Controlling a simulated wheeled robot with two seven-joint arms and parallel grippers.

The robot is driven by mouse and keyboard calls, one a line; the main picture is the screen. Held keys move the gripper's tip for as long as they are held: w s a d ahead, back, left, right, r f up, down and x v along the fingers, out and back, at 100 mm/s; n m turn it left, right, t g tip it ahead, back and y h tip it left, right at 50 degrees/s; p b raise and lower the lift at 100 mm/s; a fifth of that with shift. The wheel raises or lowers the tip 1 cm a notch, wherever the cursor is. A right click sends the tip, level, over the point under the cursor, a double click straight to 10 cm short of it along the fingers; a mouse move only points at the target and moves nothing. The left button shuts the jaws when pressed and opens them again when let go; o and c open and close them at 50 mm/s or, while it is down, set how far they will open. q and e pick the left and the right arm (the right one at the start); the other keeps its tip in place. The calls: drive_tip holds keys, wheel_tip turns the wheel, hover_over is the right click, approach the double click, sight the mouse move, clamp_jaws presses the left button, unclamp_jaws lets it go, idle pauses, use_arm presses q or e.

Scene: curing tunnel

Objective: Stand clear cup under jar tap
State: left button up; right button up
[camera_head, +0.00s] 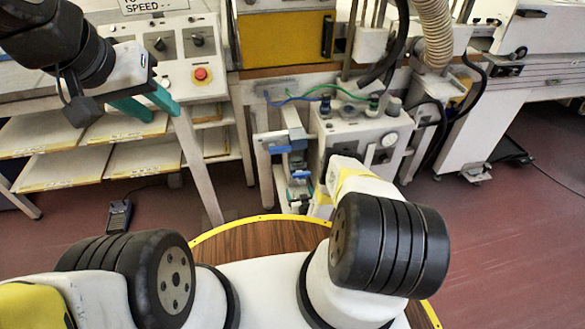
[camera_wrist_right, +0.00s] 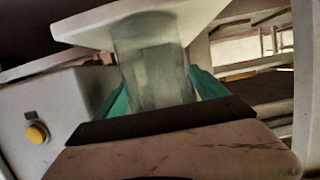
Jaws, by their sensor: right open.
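A clear, slightly greenish cup-like vessel (camera_wrist_right: 153,52) stands out in the right wrist view, between the two teal fingers of my right gripper (camera_wrist_right: 160,82). The fingers are open, one on each side of it; I cannot tell whether they touch it. A pale plate covers its upper end, and its lower end is hidden. In the head view, my right gripper (camera_head: 299,174) is small and partly hidden by my arm, low beside the grey machine. My left gripper (camera_head: 160,109) is open and empty in front of the control panel. I cannot make out the jar or its tap.
The control panel (camera_head: 178,45) with a red button (camera_head: 200,74) is at upper left, above shelves (camera_head: 90,160) with yellow edges. A grey machine (camera_head: 362,135) with a gauge and hoses stands at centre. A foot pedal (camera_head: 119,215) lies on the floor.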

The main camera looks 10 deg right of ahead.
drive_tip(key=v, duration=1.2)
drive_tip(key=shift+r, duration=0.15)
